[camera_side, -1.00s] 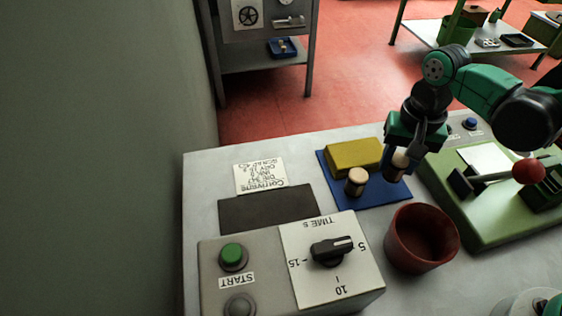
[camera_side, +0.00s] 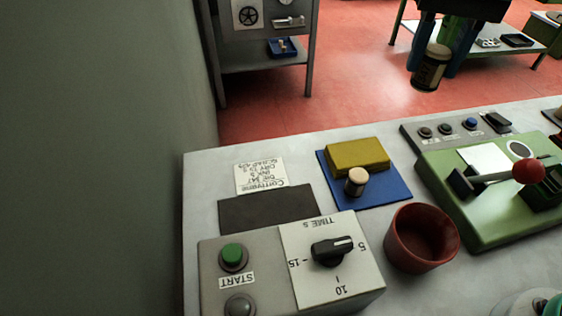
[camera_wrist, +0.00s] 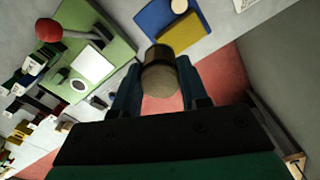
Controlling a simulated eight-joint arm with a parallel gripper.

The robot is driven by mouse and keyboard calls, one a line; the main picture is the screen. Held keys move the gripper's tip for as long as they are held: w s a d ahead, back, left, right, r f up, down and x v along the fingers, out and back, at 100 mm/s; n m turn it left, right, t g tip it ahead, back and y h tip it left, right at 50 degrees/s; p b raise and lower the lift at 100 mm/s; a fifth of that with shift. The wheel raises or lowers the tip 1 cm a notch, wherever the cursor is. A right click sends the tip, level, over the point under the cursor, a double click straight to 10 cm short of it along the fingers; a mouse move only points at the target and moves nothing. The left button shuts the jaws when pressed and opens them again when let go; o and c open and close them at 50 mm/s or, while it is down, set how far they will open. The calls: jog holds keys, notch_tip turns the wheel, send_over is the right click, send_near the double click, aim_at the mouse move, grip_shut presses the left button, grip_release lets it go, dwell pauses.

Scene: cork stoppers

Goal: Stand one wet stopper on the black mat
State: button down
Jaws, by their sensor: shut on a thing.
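My gripper (camera_side: 440,58) is high at the top right of the side view, shut on a stopper (camera_side: 430,74). This stopper has a pale top and a darker body, hangs slightly tilted and touches nothing below. In the wrist view the held stopper (camera_wrist: 160,78) sits between the two fingers. A second stopper (camera_side: 356,184) with a pale top stands upright on the blue mat (camera_side: 387,195). The black mat (camera_side: 265,210) lies flat and bare on the table, left of the blue mat. I cannot tell how wet either stopper is.
A yellow block (camera_side: 357,156) lies on the blue mat. A timer box (camera_side: 262,280) stands in front of the black mat, and a written card (camera_side: 260,176) lies behind it. A red cup (camera_side: 421,240) and a green machine (camera_side: 490,215) stand to the right.

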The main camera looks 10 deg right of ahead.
jog(key=a, duration=0.7)
send_over(294, 209)
notch_tip(294, 209, down, 16)
jog(key=shift+r, duration=0.15)
jog(key=shift+f, duration=2.05)
jog(key=shift+c, duration=2.3)
grip_release()
jog(key=shift+f, duration=0.15)
